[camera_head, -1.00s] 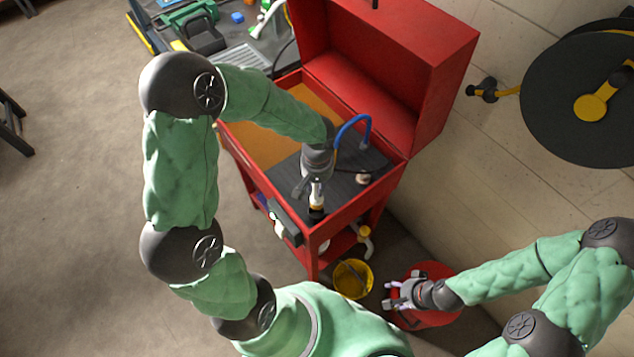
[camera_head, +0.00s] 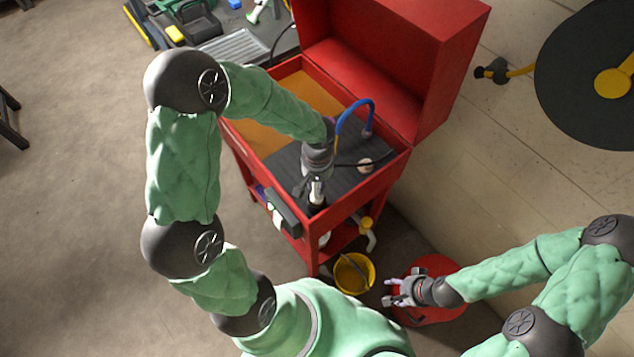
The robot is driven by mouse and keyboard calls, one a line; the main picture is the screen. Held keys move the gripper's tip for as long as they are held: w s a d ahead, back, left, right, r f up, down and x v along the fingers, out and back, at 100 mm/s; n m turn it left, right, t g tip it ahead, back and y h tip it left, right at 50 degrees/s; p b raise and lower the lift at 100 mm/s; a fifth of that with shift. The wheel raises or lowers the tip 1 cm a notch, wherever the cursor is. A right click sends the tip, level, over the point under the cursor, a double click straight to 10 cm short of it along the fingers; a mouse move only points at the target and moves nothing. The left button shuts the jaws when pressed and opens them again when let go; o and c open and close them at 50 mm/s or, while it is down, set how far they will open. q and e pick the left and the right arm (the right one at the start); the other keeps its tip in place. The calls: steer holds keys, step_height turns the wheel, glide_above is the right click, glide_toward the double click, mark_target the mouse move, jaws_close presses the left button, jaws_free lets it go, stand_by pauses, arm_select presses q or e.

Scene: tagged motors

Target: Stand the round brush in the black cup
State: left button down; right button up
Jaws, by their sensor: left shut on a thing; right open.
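My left gripper (camera_head: 316,196) reaches down into the open red tool cart, near the front of its dark mat. It is shut on a small pale piece that I take to be the round brush (camera_head: 317,187), mostly hidden by the fingers. A dark shape just below the fingers looks like the black cup (camera_head: 316,209). The brush's lower end meets or overlaps it in the picture; I cannot tell how deep it sits. My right gripper (camera_head: 391,292) is open and empty, low by the red round object on the floor.
The red cart (camera_head: 385,187) has a raised lid behind and a dark mat (camera_head: 345,185) inside. A blue curved hose (camera_head: 353,104) and a small round beige item (camera_head: 364,165) are right of my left gripper. A yellow bucket (camera_head: 369,262) and red round object (camera_head: 440,264) stand below.

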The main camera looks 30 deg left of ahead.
arm_select(q)
steer(key=shift+f, duration=0.35)
steer(key=c, duration=0.9)
jaws_free()
steer(key=shift+c, duration=0.2)
steer(key=shift+r, duration=0.1)
step_height(320, 180, up, 12)
steer(key=shift+w+f, duration=0.1)
